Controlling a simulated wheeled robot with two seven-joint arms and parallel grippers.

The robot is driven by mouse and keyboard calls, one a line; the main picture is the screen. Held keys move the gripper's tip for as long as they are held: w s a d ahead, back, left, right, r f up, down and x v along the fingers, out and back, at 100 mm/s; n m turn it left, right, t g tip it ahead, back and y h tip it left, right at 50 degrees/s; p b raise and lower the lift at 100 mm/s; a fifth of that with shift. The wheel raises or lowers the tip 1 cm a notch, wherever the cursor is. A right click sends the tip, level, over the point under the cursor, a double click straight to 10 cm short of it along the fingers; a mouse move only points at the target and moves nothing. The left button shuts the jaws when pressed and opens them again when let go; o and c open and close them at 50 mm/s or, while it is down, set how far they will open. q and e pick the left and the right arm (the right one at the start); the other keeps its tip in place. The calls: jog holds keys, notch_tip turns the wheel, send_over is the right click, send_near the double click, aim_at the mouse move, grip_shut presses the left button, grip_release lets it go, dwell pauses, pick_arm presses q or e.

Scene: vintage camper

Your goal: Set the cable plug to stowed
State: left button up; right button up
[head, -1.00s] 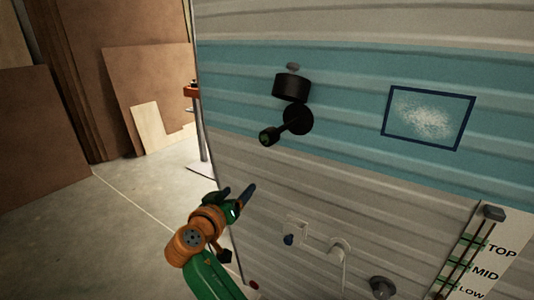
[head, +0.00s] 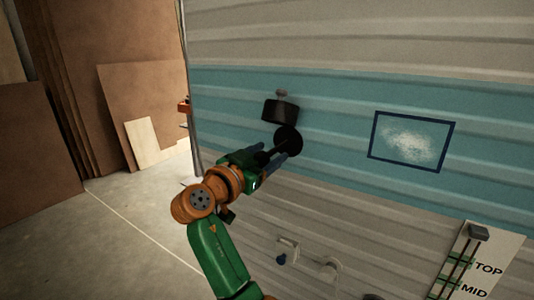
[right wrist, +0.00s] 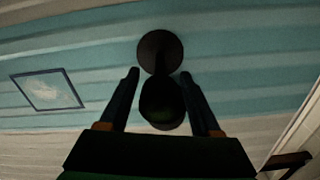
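A black plug-like part sticks out from a round black disc (head: 288,140) on the camper's teal wall; I take it to be the cable plug. In the right wrist view its dark rounded end (right wrist: 162,104) faces me, with the disc (right wrist: 160,52) behind it. My right gripper (head: 267,160) is at this part, with one finger on each side of it. In the right wrist view the fingers are apart, and slim gaps show beside the part. In the head view the gripper hides most of the part. My left gripper is not in view.
A blue-framed panel (head: 411,141) is to the right. Below are a small white bracket with a blue tip (head: 284,252) and a TOP/MID slider board (head: 481,262). Wood sheets (head: 145,105) lean at left.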

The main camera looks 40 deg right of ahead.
grip_shut()
dwell(1.2)
